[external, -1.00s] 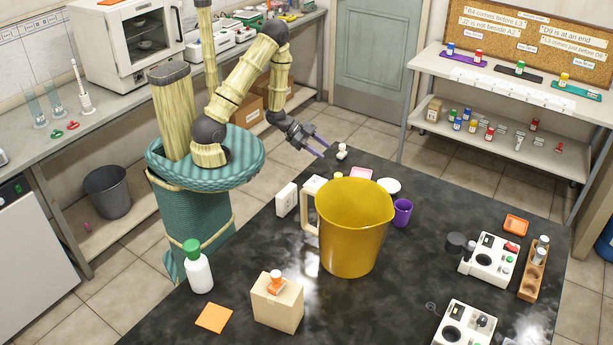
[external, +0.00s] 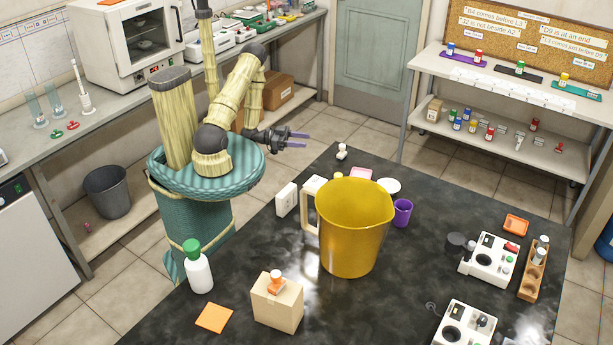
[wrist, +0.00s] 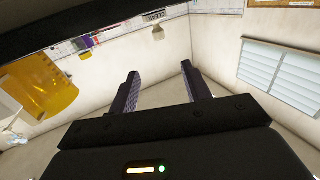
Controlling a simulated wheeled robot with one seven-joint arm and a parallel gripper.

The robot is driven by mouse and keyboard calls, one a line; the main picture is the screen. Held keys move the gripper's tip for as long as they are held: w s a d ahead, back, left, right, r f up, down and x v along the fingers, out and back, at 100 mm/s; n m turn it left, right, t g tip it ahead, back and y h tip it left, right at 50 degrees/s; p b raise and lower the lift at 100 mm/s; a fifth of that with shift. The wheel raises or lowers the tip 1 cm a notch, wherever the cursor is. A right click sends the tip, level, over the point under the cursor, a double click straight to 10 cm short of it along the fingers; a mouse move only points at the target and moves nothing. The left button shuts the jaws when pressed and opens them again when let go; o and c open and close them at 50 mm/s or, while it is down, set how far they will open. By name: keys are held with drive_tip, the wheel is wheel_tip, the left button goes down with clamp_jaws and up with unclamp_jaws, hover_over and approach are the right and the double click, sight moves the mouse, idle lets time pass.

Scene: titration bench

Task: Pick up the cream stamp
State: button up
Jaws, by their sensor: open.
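A small cream stamp (external: 342,152) with a round knob stands upright at the far corner of the dark table in the external view. My gripper (external: 303,140) is left of it and apart from it, beyond the table's left edge, with its purple fingers pointing right. In the wrist view the two fingers of my gripper (wrist: 160,68) are spread with nothing between them.
A large yellow jug (external: 350,240) stands mid-table and also shows at left in the wrist view (wrist: 40,85). Near the stamp are a pink tray (external: 361,174), a white dish (external: 388,186) and a purple cup (external: 402,212). An orange stamp (external: 276,280) stands on a box.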

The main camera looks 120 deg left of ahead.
drive_tip(key=p, duration=0.2)
approach(342, 145)
drive_tip(key=x, duration=0.4)
drive_tip(key=shift+r, duration=0.2)
drive_tip(key=shift+w+a+f, duration=0.1)
drive_tip(key=shift+w+a, duration=0.05)
drive_tip(key=shift+w, duration=0.3)
drive_tip(key=shift+f+p+x, duration=0.25)
drive_tip(key=shift+p+x, duration=0.3)
drive_tip(key=shift+x, duration=0.75)
drive_tip(key=shift+f+p+x, duration=0.2)
drive_tip(key=shift+p+x, duration=0.35)
drive_tip(key=shift+x, duration=0.75)
drive_tip(key=c, duration=1)
drive_tip(key=shift+r, duration=0.1)
drive_tip(key=shift+c, duration=0.2)
wheel_tip(342, 145, up, 10)
drive_tip(key=shift+f+b, duration=0.1)
drive_tip(key=shift+b, duration=0.4)
